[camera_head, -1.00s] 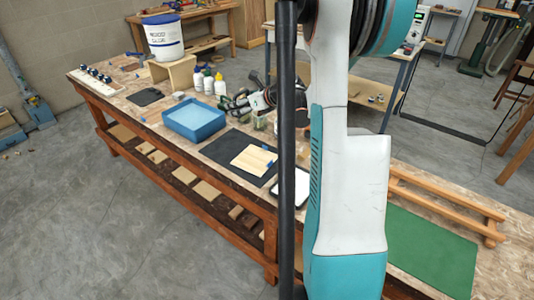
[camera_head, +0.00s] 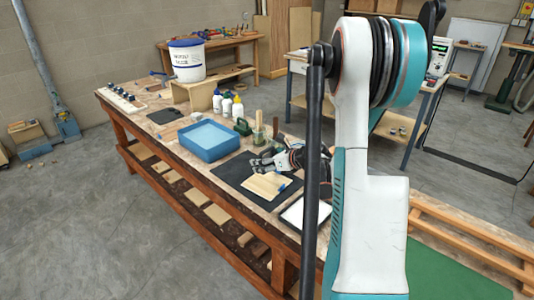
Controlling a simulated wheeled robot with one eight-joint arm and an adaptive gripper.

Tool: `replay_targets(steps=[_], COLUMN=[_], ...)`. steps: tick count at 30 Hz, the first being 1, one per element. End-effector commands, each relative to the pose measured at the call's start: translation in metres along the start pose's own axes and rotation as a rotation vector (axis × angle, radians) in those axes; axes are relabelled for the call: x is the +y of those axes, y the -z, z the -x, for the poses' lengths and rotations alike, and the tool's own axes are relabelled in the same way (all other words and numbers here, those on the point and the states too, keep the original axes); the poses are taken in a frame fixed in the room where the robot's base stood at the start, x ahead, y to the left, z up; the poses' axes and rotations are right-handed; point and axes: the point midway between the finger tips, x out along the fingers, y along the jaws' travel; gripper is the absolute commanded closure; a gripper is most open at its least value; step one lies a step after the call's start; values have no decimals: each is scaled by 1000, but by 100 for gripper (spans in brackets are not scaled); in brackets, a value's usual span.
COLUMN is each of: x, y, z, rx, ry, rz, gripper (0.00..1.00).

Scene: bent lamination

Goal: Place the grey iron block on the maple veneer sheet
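A pale wooden sheet (camera_head: 263,187), which looks like the maple veneer sheet, lies on a dark mat (camera_head: 231,171) on the workbench. A small blue item (camera_head: 282,187) shows at its right side. My gripper (camera_head: 256,164) is just behind the sheet, low over the back part of the mat. Its fingers point left and look dark and small. I cannot tell whether they are open, shut or holding something. I cannot make out the grey iron block; it may be hidden by my gripper or arm. My white and teal arm covers the bench to the right.
A blue tray (camera_head: 208,140) stands left of the mat. Several bottles (camera_head: 227,104), a green item (camera_head: 242,126) and a jar (camera_head: 259,121) stand behind it. A white bucket (camera_head: 187,60) sits on a wooden stand (camera_head: 212,84). A white tray (camera_head: 306,213) lies right of the mat.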

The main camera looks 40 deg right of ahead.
Motion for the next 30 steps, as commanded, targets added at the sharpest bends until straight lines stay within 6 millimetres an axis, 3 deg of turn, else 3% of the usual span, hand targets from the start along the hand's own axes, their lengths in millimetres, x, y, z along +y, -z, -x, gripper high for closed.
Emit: replay_targets(steps=[3,11,21,30], x=[0,0,0,0], y=[16,27,60,61], z=[-9,-15,-34,-34], rx=[-2,-2,-2,-2], ry=[0,0,0,0], rz=[-1,-1,-1,-1], gripper=[86,86,86,86])
